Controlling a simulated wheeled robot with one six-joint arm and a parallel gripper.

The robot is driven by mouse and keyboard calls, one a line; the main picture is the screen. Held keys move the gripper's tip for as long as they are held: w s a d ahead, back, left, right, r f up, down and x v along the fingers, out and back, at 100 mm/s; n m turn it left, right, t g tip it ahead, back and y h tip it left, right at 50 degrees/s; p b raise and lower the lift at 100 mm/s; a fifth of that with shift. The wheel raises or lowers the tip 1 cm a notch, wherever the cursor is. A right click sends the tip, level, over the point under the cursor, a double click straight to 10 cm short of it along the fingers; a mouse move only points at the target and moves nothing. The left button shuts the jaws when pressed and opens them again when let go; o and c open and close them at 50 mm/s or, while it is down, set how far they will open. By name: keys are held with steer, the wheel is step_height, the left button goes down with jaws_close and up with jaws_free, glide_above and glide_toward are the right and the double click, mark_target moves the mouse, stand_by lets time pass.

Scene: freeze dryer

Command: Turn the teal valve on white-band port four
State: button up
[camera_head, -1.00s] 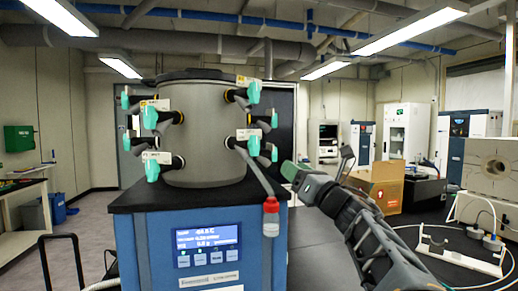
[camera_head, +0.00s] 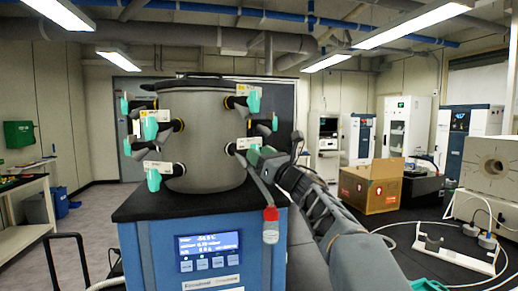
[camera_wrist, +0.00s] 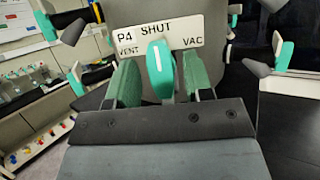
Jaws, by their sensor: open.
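The freeze dryer's grey chamber (camera_head: 205,140) carries several teal valves on black ports. In the wrist view a teal valve (camera_wrist: 160,66) with a white stripe stands upright in front of a white label (camera_wrist: 158,37) reading P4, SHUT, VENT and VAC. My gripper (camera_wrist: 158,82) is open, with one green finger on each side of this valve. Small gaps show between the valve and the fingers. In the head view my gripper (camera_head: 258,160) is at the chamber's lower right port, where it hides most of the valve.
Neighbouring teal valves stick out at the left (camera_wrist: 76,78) and right (camera_wrist: 277,50) in the wrist view. A cardboard box (camera_head: 370,187) lies to the right, beyond my arm.

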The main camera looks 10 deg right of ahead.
steer(key=shift+w+a+r, duration=0.15)
steer(key=shift+w+a, duration=0.05)
steer(key=shift+w, duration=0.1)
jaws_close()
stand_by(0.4)
